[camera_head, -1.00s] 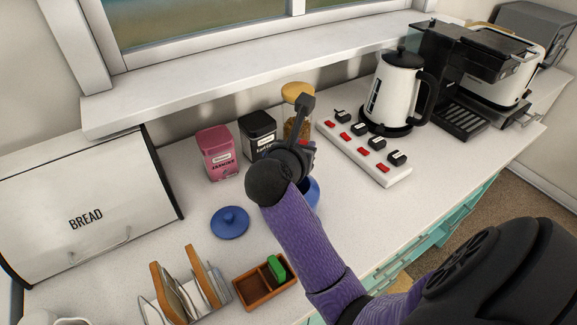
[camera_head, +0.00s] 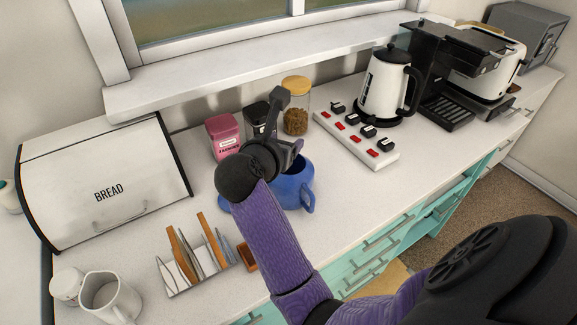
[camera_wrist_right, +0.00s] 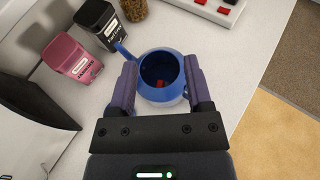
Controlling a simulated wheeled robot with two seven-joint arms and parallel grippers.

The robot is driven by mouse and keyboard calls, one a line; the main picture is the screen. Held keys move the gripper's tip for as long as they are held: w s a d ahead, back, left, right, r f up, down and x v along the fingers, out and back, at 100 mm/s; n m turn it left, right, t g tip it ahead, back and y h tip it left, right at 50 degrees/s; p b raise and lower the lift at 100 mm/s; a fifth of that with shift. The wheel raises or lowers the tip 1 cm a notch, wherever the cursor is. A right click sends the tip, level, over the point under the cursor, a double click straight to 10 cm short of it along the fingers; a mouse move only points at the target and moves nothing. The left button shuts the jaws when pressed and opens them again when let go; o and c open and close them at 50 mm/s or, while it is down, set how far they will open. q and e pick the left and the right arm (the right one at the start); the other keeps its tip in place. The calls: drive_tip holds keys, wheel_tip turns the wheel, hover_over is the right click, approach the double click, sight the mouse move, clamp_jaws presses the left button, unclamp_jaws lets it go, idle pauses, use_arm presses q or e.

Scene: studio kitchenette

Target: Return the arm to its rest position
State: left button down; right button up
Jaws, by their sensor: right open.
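My right gripper (camera_head: 286,150) is above the counter beside the blue teapot (camera_head: 294,187) in the head view. In the right wrist view the gripper (camera_wrist_right: 160,62) is open, with its two purple fingers on either side of the lidless teapot (camera_wrist_right: 162,94). I cannot tell whether they touch it. A small red thing (camera_wrist_right: 160,84) shows inside the pot. My purple right arm hides part of the counter. My left gripper is not in view.
A pink tin (camera_head: 223,135), a black tin (camera_head: 257,115) and a cork-topped jar (camera_head: 296,108) stand behind. A switch strip (camera_head: 357,138) and kettle (camera_head: 385,88) are right. The bread bin (camera_head: 105,185), toast rack (camera_head: 190,265) and jug (camera_head: 112,298) are left.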

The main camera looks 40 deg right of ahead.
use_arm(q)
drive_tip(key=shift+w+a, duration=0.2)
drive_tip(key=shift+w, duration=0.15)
